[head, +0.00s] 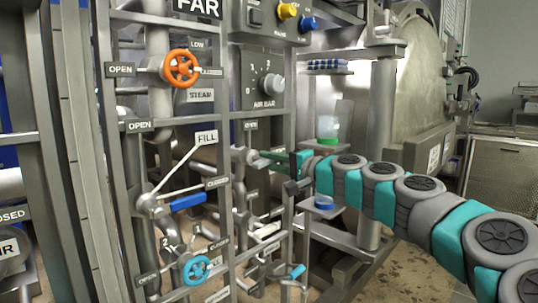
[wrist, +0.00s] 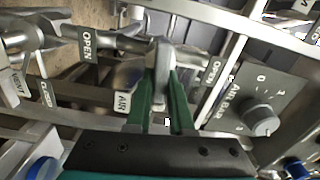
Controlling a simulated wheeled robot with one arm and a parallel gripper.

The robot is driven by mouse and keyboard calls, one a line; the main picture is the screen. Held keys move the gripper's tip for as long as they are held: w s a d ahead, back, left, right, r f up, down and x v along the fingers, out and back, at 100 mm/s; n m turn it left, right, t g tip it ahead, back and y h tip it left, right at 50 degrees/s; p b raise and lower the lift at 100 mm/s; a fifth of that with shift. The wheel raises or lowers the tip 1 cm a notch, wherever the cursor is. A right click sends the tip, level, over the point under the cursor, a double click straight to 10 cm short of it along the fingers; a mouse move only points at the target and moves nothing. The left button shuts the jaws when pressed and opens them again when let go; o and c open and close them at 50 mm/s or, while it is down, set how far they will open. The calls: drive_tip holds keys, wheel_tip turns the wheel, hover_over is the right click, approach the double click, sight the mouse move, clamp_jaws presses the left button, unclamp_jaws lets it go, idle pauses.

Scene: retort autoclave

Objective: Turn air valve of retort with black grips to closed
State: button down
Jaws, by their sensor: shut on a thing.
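My gripper (head: 268,158) reaches in from the right between the pipes of the valve frame. In the wrist view its two green fingers (wrist: 160,85) are shut on a grey valve handle (wrist: 161,62). An AIR label (wrist: 124,101) hangs beside the fingers, with an OPEN label (wrist: 87,46) to the left and another label, partly readable, to the right. In the head view the valve body (head: 243,156) shows left of the fingertips, below a small OPEN label (head: 251,125). The fingers hide much of the handle. A dark hand wheel (head: 467,78) shows on the retort at the right.
An orange wheel (head: 181,68), a blue-handled FILL lever (head: 187,202) and a light-blue wheel (head: 196,270) sit on the frame to the left. The AIR BAR dial (head: 273,84) is above my gripper. Metal uprights and pipes crowd it closely. The large retort (head: 400,85) stands behind.

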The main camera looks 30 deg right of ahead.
drive_tip(key=shift+m+p, duration=0.35)
drive_tip(key=shift+m, duration=0.25)
drive_tip(key=shift+f, duration=0.1)
drive_tip(key=c, duration=0.8)
unclamp_jaws()
drive_tip(key=shift+s, duration=0.1)
drive_tip(key=b+v, duration=0.1)
drive_tip(key=v, duration=0.6)
drive_tip(key=shift+s+d, duration=0.15)
drive_tip(key=shift+s, duration=0.15)
